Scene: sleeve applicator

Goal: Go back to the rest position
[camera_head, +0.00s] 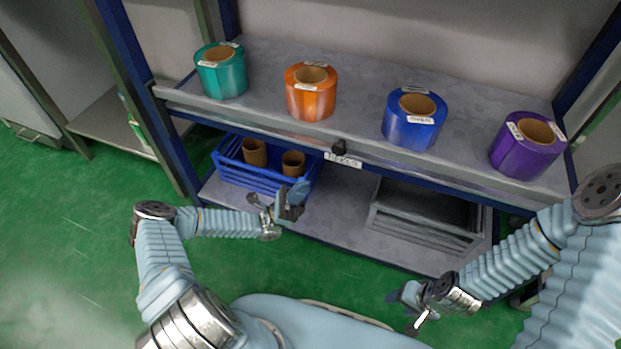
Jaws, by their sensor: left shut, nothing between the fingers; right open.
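My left gripper (290,203) is shut and empty. It is in front of the shelf, just below and in front of the blue crate in the picture. My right gripper (405,307) is open and empty. It is low on the right, over the green floor in front of the shelf, apart from any object. Both arms are bent in front of my body.
Teal (221,75), orange (311,96), blue (414,122) and purple (527,150) rolls stand on the upper shelf (350,70). On the lower shelf (345,235), a blue crate (235,175) holds brown tubes (292,164); a grey crate (425,233) stands right. Green floor (75,225) is clear left.

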